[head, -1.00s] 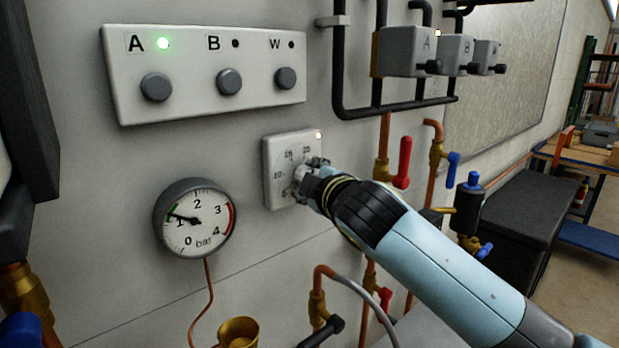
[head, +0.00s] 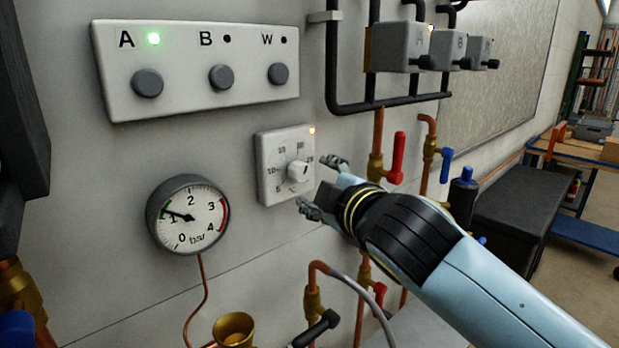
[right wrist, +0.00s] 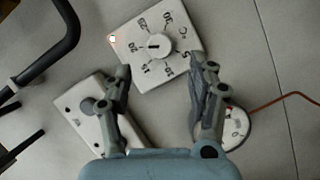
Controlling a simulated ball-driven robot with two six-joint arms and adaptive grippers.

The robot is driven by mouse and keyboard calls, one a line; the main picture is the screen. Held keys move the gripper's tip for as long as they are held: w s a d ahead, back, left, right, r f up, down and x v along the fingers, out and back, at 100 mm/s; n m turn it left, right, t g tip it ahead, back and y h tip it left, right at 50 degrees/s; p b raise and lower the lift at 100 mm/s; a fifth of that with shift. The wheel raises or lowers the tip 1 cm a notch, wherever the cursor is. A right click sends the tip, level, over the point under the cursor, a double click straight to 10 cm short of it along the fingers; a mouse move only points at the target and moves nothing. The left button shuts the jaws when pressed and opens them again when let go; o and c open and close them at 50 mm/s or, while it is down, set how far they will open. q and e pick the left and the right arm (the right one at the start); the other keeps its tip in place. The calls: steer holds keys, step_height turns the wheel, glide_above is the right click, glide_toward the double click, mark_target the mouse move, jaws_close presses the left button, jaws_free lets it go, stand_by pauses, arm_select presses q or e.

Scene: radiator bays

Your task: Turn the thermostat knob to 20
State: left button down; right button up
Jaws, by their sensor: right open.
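The thermostat (head: 286,165) is a white square plate on the wall with a numbered dial and a small lit orange lamp at its upper right. Its round white knob (head: 299,172) stands out from the dial. In the right wrist view, the knob (right wrist: 161,46) has a dark pointer mark directed at about the 20. My right gripper (head: 322,185) is open just in front of the thermostat. Its fingers are spread to either side and appear clear of the knob. It also shows open in the right wrist view (right wrist: 160,68). My left gripper is not in view.
A pressure gauge (head: 188,214) hangs lower left of the thermostat. A switch panel (head: 195,68) with A, B and W knobs is above left; its A lamp is green. Pipes with a red valve lever (head: 397,158) and a blue one (head: 446,165) stand to the right.

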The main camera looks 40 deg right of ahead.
steer(key=shift+v, duration=1.85)
